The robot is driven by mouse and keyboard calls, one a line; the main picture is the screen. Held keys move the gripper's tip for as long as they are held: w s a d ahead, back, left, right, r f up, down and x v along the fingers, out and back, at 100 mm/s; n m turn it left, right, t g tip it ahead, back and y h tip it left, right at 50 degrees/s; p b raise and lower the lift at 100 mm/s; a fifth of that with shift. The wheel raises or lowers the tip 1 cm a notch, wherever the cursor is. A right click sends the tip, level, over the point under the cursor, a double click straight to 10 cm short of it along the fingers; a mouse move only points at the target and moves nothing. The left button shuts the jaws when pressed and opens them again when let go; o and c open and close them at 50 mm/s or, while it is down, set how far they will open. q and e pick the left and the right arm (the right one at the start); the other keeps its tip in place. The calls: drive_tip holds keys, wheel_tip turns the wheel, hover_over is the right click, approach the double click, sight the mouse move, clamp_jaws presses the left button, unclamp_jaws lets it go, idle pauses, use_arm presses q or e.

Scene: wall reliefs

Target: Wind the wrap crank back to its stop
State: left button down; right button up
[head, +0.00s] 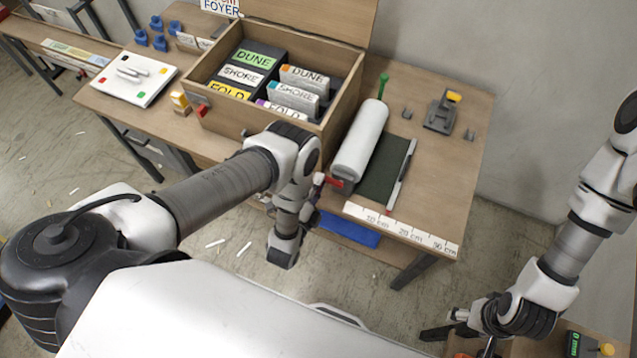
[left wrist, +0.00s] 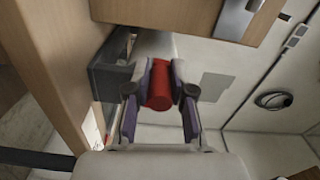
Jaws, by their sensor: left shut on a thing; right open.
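The wrap roll (head: 361,140) is a white cylinder lying at the front right of the bench, with a green-handled part (head: 383,86) at its far end. The wrap crank's red grip (head: 331,181) shows at the roll's near end, partly hidden by my left gripper (head: 315,190). In the left wrist view, my left gripper (left wrist: 161,92) is shut on the red grip (left wrist: 160,80), with one finger on each side. A grey bracket (left wrist: 108,75) is beside it. The crank's stop cannot be made out. My right gripper (head: 470,325) is open and empty at lower right, away from the bench.
A wooden box (head: 334,88) of labelled blocks stands left of the roll. A dark green mat (head: 381,170), a pale bar (head: 402,174) and a centimetre scale (head: 400,228) lie to its right. A grey yellow-topped device (head: 440,116) stands farther back.

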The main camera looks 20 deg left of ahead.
use_arm(q)
drive_tip(key=m, duration=0.1)
drive_tip(key=r+m+p, duration=0.1)
drive_tip(key=m, duration=0.1)
drive_tip(key=r+m, duration=0.1)
drive_tip(key=shift+w+d+r+m+p, duration=0.1)
drive_tip(key=shift+d+r+m+p, duration=0.2)
drive_tip(key=shift+p, duration=0.1)
drive_tip(key=shift+s+d+r+m+p, duration=0.15)
drive_tip(key=shift+d+r+m, duration=0.45)
drive_tip(key=shift+m, duration=1.35)
drive_tip(key=shift+d+r+m+p, duration=0.15)
drive_tip(key=shift+d+m, duration=0.75)
drive_tip(key=shift+m, duration=1.1)
drive_tip(key=shift+s+d+r+m+p, duration=0.15)
drive_tip(key=shift+d+r+m, duration=0.45)
drive_tip(key=shift+m, duration=1.35)
drive_tip(key=shift+d+f, duration=0.2)
drive_tip(key=c, duration=1.1)
unclamp_jaws()
drive_tip(key=shift+o, duration=0.2)
drive_tip(key=shift+w+d, duration=0.1)
